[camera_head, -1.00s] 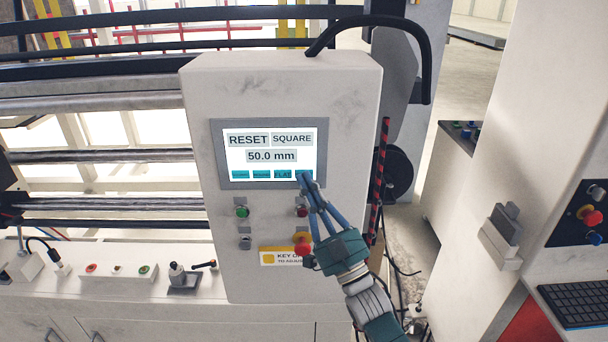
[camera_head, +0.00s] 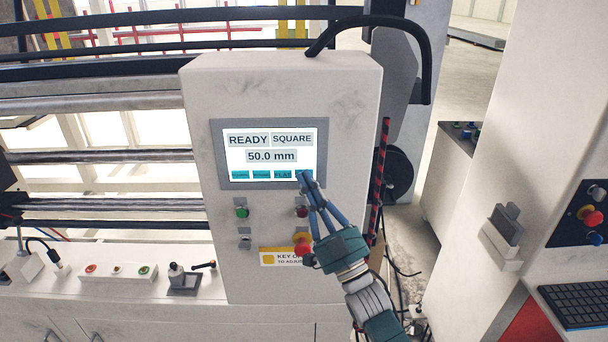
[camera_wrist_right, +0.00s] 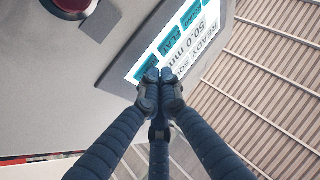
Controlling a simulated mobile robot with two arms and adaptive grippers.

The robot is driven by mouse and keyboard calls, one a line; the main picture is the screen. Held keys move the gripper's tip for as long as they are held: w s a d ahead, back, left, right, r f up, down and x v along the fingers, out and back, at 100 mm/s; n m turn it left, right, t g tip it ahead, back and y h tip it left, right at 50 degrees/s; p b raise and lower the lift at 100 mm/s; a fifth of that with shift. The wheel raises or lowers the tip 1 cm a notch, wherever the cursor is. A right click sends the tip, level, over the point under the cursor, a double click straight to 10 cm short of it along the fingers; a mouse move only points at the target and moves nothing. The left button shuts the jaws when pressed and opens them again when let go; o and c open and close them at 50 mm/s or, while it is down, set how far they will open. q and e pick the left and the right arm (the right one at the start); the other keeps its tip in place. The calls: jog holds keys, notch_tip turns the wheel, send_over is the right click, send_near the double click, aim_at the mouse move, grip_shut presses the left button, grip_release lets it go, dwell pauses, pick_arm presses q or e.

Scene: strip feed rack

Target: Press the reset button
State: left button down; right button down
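The control panel screen (camera_head: 266,152) reads READY, SQUARE and 50.0 mm, with a row of small teal buttons (camera_head: 262,174) along its bottom edge. My right gripper (camera_head: 304,176) has its fingertips together at the lower right of the screen. They cover the rightmost teal button, so its label is hidden. In the right wrist view, my right gripper (camera_wrist_right: 152,78) is shut and empty, its tips at the edge of the screen (camera_wrist_right: 178,40). I cannot tell whether they touch it. My left gripper is not in view.
Below the screen are a green button (camera_head: 241,212), a dark red button (camera_head: 301,211) and a red knob (camera_head: 303,246). A black cable (camera_head: 385,22) arches over the panel box. A white cabinet (camera_head: 510,130) stands at the right.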

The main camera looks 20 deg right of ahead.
jog(key=shift+s+a, duration=0.2)
jog(key=shift+s, duration=0.5)
jog(key=shift+p, duration=0.35)
jog(key=s, duration=0.2)
jog(key=s+a+p, duration=0.1)
jog(key=s, duration=0.1)
jog(key=shift+s+a+p, duration=0.15)
jog(key=shift+s+p, duration=0.15)
jog(key=shift+s, duration=0.05)
